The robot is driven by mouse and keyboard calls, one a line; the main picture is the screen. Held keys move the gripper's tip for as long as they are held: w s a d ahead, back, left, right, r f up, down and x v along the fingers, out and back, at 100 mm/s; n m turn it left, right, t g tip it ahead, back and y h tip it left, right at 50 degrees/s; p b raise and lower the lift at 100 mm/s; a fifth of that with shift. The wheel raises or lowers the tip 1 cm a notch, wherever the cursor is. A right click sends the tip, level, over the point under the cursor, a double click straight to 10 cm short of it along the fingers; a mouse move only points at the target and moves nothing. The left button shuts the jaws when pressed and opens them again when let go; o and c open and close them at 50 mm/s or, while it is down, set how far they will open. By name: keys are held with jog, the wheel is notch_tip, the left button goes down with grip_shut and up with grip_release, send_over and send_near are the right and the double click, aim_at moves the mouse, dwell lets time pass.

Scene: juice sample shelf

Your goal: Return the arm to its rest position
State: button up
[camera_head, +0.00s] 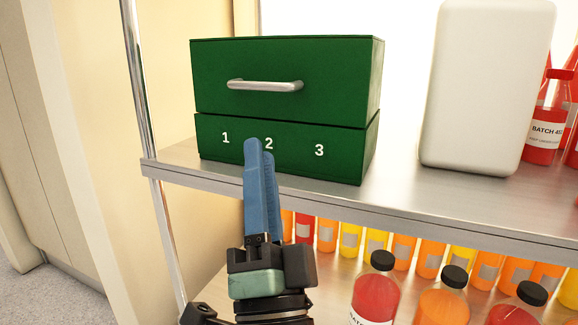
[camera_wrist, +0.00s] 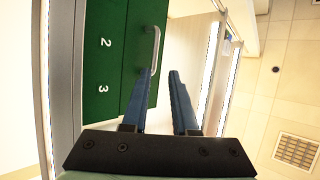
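My gripper (camera_head: 259,147) has blue fingers and points up in front of the green drawer box in the head view. One finger largely hides the other there. In the wrist view my gripper (camera_wrist: 160,74) shows its two fingers apart with nothing between them, so it is open. The green box (camera_head: 280,115) stands on the metal shelf, its lower front marked 1, 2 and 3. Its upper part has a silver handle (camera_head: 265,86), and looks shut. In the wrist view the handle (camera_wrist: 154,48) lies just beyond the left finger.
The metal shelf (camera_head: 400,205) has a front edge near my gripper and an upright post (camera_head: 150,120) at left. A white container (camera_head: 485,85) and red bottles (camera_head: 546,130) stand at right. Several juice bottles (camera_head: 442,300) fill the shelf below.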

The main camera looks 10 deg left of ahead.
jog(key=s+d+r+n+t+h+p, duration=0.1)
jog(key=s+d+r+n+h+p, duration=0.15)
jog(key=r+p, duration=1.05)
jog(key=s+d+r+n+h+p, duration=0.3)
jog(key=r+p, duration=0.5)
jog(key=r, duration=1.1)
jog(key=s+d+r+n+t+h+p, duration=0.1)
jog(key=s+d+r+n+p, duration=0.3)
jog(key=r+p, duration=0.9)
notch_tip(320, 180, up, 39)
jog(key=a+p, duration=0.2)
jog(key=p, duration=3.1)
jog(key=shift+w+a+f+n, duration=0.15)
jog(key=shift+w+a+n, duration=0.15)
jog(key=shift+w+n, duration=0.1)
jog(key=shift+d, duration=0.1)
